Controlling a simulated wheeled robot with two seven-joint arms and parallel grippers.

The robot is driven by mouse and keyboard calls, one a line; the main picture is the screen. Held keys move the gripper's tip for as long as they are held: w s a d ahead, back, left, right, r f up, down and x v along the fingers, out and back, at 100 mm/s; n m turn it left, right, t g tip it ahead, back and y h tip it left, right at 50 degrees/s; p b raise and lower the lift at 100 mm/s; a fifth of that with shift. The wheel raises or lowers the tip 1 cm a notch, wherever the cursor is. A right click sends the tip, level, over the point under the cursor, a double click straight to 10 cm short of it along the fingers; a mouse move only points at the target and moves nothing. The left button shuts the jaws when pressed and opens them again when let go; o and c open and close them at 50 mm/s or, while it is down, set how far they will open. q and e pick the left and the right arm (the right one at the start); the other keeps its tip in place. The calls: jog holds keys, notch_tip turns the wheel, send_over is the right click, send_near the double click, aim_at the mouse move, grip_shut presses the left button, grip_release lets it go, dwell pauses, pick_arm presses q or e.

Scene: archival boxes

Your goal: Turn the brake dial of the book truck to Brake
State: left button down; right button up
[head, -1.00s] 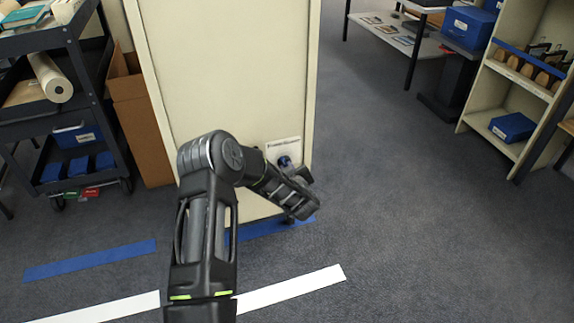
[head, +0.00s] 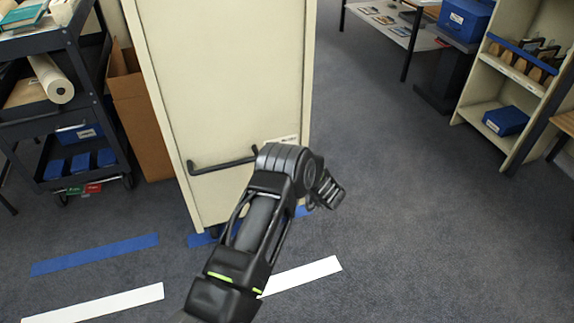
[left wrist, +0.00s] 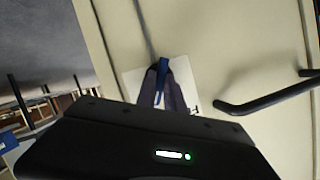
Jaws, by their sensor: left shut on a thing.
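The book truck (head: 225,90) is a tall cream cabinet standing upright in the middle of the head view. Its white dial plate (head: 284,140) shows only as a top strip there; my left arm hides the dial and my gripper. In the left wrist view the plate (left wrist: 133,78) appears tilted, with part of a dark letter visible. My left gripper (left wrist: 162,88) is shut on the blue brake dial (left wrist: 163,66), its dark fingers at either side. The dial's exact setting cannot be read. My right gripper is not in view.
A black handle bar (head: 222,165) sticks out from the truck's face, left of the dial plate. A dark cart (head: 72,110) and a brown carton (head: 140,125) stand at the left. A cream shelf (head: 490,110) stands at the right. The floor between is clear, with blue and white tape.

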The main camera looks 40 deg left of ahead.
pick_arm(q)
jog(key=shift+w+m, duration=0.1)
jog(key=shift+m, duration=0.3)
jog(key=c, duration=1.4)
grip_release()
jog(key=shift+c, duration=0.2)
jog(key=p+v, duration=0.2)
jog(key=v, duration=0.6)
jog(key=shift+f, duration=0.15)
